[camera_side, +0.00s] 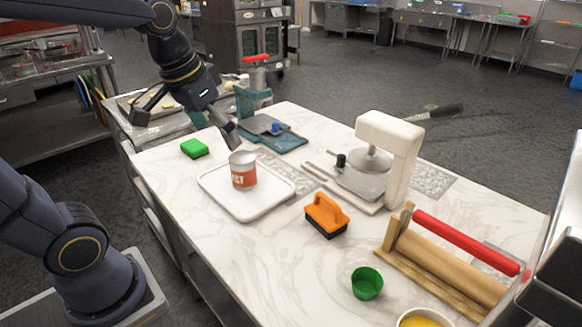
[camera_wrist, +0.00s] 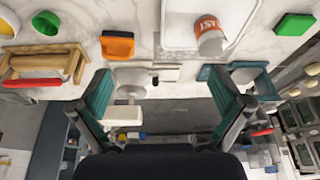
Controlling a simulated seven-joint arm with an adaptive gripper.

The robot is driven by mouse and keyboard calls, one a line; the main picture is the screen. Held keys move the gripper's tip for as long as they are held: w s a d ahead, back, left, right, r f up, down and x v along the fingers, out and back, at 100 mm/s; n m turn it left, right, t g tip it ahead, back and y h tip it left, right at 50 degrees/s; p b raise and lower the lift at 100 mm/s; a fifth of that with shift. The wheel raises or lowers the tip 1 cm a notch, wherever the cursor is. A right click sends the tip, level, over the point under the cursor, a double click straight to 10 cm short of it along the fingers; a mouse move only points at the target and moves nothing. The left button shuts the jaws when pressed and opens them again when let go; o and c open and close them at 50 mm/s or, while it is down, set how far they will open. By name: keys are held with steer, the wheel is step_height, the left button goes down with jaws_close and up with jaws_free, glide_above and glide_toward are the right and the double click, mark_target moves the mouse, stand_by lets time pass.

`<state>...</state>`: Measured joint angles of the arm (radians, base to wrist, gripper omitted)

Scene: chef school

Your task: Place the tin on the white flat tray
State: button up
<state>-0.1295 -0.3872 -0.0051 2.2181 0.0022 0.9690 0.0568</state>
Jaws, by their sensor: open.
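The tin (camera_side: 243,171), silver with an orange label, stands upright on the white flat tray (camera_side: 268,199) on the marble counter. In the wrist view the tin (camera_wrist: 209,36) shows at the top right, with part of the white tray (camera_wrist: 176,32) beside it. My gripper (camera_side: 231,137) is just behind and above the tin in the side view. In the wrist view my gripper (camera_wrist: 160,76) has its two fingers wide apart with nothing between them. The tin lies outside the fingers.
A green sponge (camera_side: 194,148) lies left of the tray. An orange-handled brush (camera_side: 326,215), a white machine (camera_side: 385,160), a wooden rack with a red roller (camera_side: 450,255), a green cup (camera_side: 367,283) and a teal stand (camera_side: 252,103) stand around it.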

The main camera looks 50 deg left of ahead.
steer(key=s+d+f+t, duration=0.1)
steer(key=s+d, duration=0.2)
steer(key=s, duration=0.4)
steer(key=shift+d+f+m+t+h, duration=0.2)
steer(key=shift+f+m+t+h, duration=0.1)
steer(key=shift+f+m, duration=0.1)
